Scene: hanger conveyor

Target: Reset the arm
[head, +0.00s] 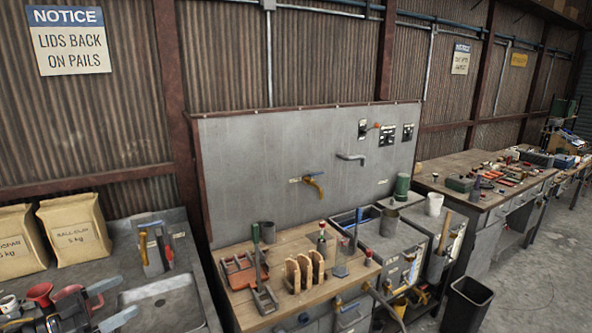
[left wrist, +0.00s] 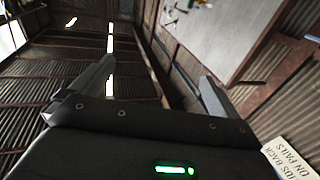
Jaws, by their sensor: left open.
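My left gripper (head: 113,301) shows at the lower left of the head view, its two grey fingers apart and pointing right, with nothing between them. It is over the left bench, close to the sink basin (head: 160,303). In the left wrist view my left gripper (left wrist: 156,72) also shows, fingers wide apart and empty. That view looks up past the fingers at the corrugated wall, the grey panel (left wrist: 217,30) and a corner of the notice sign (left wrist: 293,158). My right gripper is in neither view.
Two paper bags (head: 74,228) stand at the back of the left bench. A red funnel (head: 40,293) is beside my left arm. A wooden-topped bench (head: 297,309) holds tools, and a dark bin (head: 468,303) stands on the floor. Open floor lies at the right.

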